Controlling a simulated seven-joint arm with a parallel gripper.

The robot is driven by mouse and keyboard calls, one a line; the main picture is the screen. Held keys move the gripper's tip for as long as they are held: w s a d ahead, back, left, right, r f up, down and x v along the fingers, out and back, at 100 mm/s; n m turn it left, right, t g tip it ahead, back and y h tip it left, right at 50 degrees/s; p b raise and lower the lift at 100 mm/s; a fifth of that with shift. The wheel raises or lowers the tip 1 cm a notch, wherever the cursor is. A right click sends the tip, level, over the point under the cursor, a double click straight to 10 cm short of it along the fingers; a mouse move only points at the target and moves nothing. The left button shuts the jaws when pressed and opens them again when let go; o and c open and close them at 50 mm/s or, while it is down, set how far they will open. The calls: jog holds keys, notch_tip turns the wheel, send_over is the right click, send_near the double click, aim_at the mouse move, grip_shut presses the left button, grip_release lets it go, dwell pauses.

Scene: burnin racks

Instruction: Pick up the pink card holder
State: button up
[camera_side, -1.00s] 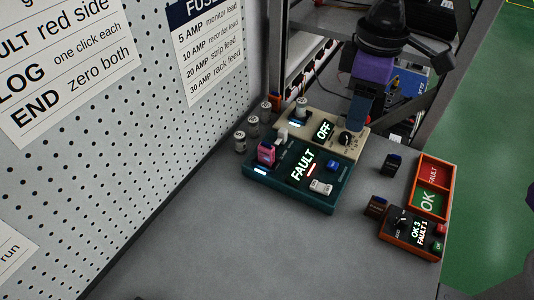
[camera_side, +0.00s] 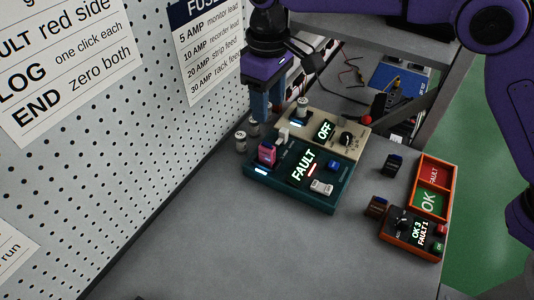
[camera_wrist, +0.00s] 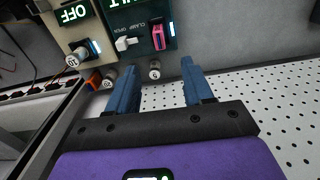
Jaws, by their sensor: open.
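The pink card holder (camera_side: 267,154) stands upright in the left part of the teal unit (camera_side: 330,196), whose display reads FAULT. It also shows near the top of the wrist view (camera_wrist: 159,38), close to a white lever (camera_wrist: 126,43) labelled CLAMP OPEN. My gripper (camera_side: 262,116) is open and points down, behind the holder and near the pegboard in the side view. In the wrist view, its blue fingers (camera_wrist: 156,75) are apart, with the holder beyond their tips. A small grey cylinder (camera_wrist: 154,70) shows between the fingertips; I cannot tell its depth relative to them.
A beige unit (camera_side: 350,124) reading OFF adjoins the teal one. Grey cylinders (camera_side: 240,142) stand by the pegboard (camera_side: 150,130). An orange tray (camera_side: 451,188) with FAULT and OK compartments and a counter box (camera_side: 412,236) lie right. The front bench is clear.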

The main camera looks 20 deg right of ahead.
aim_at(267, 146)
notch_tip(267, 146, down, 9)
jog(key=shift+r, duration=0.1)
jog(key=shift+w+f, duration=0.2)
jog(key=shift+f, duration=2.45)
grip_shut()
